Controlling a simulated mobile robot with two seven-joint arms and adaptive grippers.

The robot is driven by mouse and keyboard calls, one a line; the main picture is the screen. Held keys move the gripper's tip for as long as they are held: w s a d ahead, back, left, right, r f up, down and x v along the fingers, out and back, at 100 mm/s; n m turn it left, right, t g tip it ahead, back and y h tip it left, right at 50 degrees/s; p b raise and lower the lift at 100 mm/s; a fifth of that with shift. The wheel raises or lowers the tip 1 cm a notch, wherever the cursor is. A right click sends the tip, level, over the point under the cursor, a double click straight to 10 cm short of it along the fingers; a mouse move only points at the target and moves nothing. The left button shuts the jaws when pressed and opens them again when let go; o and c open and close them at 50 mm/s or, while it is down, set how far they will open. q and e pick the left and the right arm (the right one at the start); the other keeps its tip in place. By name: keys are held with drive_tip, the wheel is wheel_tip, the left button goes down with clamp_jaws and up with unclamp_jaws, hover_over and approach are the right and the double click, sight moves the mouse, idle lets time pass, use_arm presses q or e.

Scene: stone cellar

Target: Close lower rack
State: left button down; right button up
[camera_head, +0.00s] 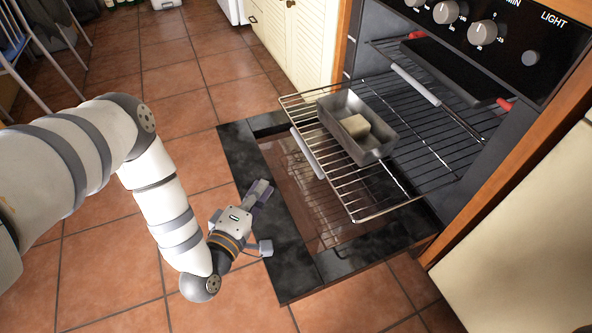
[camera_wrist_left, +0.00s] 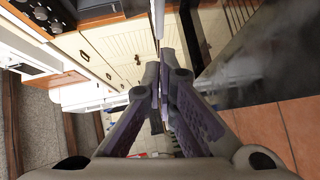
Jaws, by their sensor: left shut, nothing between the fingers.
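The lower rack (camera_head: 358,206) is a wire oven rack pulled far out over the open oven door. It has a pale bar handle (camera_head: 308,153) along its front edge. A grey metal loaf tin (camera_head: 378,147) holding a pale block (camera_head: 355,126) stands on it. My left gripper (camera_head: 264,188) is low over the near edge of the door, in front of the rack and apart from its handle. Its fingers are shut and empty, meeting in the left wrist view (camera_wrist_left: 161,88). My right gripper is not in view.
The oven door (camera_head: 301,271) lies open, dark-framed with glass. The upper rack (camera_head: 470,125), carrying a dark tray (camera_head: 455,70), sits above and behind. Control knobs (camera_head: 482,32) are at the top. Cream cabinets (camera_head: 300,40) stand beyond. Tiled floor at left is mostly clear.

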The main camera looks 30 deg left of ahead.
use_arm(q)
drive_tip(key=b, duration=0.3)
approach(302, 145)
drive_tip(key=a, duration=0.3)
drive_tip(key=w, duration=0.1)
drive_tip(key=w+d, duration=0.2)
drive_tip(key=w, duration=0.1)
drive_tip(key=shift+w+d+f+b, duration=0.1)
drive_tip(key=shift+d+f+b, duration=0.2)
drive_tip(key=shift+f, duration=0.1)
